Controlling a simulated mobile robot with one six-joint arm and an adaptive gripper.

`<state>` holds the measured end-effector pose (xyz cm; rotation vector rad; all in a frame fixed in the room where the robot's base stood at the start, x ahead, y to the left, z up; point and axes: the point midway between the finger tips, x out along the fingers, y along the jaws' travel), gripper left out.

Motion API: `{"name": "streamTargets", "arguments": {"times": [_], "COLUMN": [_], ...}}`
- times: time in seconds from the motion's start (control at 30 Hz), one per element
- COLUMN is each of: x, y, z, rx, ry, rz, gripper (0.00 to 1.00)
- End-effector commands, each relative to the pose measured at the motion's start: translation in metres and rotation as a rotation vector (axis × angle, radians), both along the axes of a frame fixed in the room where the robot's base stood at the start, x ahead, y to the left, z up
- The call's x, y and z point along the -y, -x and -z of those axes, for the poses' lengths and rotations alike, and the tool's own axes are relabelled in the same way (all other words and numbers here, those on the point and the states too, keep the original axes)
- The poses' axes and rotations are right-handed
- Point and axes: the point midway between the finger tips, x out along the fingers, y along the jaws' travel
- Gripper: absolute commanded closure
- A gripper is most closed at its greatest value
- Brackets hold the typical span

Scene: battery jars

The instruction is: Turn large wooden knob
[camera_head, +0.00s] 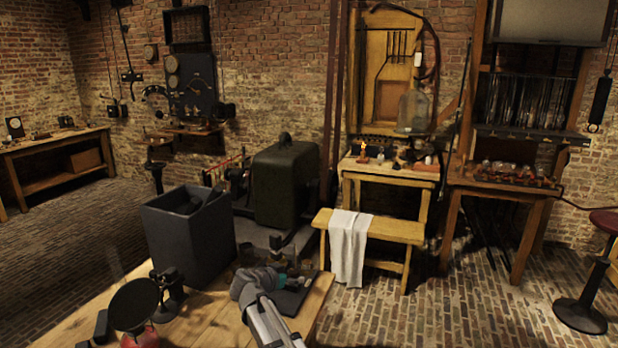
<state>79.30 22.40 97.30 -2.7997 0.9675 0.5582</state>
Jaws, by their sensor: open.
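I cannot make out a large wooden knob for certain in this view. My gripper (262,281) is at the lower middle, at the end of my silver arm, over the right part of the near wooden table (208,318). Its jaws are open, though the fingertips are small and hard to separate from the dark items behind. A dark flat piece (291,300) lies just right of it on the table.
A dark open box (190,240) stands at the table's back left. A black round dish-shaped device (134,304) is at the front left. A dark green cabinet (286,185) stands behind. A bench with a white cloth (350,245) is to the right. Brick floor is clear at left.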

Motion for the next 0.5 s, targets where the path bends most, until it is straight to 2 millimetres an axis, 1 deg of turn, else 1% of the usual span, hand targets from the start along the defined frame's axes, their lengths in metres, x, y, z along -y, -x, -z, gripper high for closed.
{"name": "streamTargets", "arguments": {"times": [0.1, 0.27, 0.5], "x": [0.001, 0.017, 0.047], "y": [0.0, 0.007, 0.021], "z": [0.001, 0.012, 0.033], "rx": [-0.002, -0.055, -0.159], "ry": [0.0, 0.002, 0.002], "rz": [0.001, 0.01, 0.025], "gripper": [0.05, 0.05, 0.05]}}
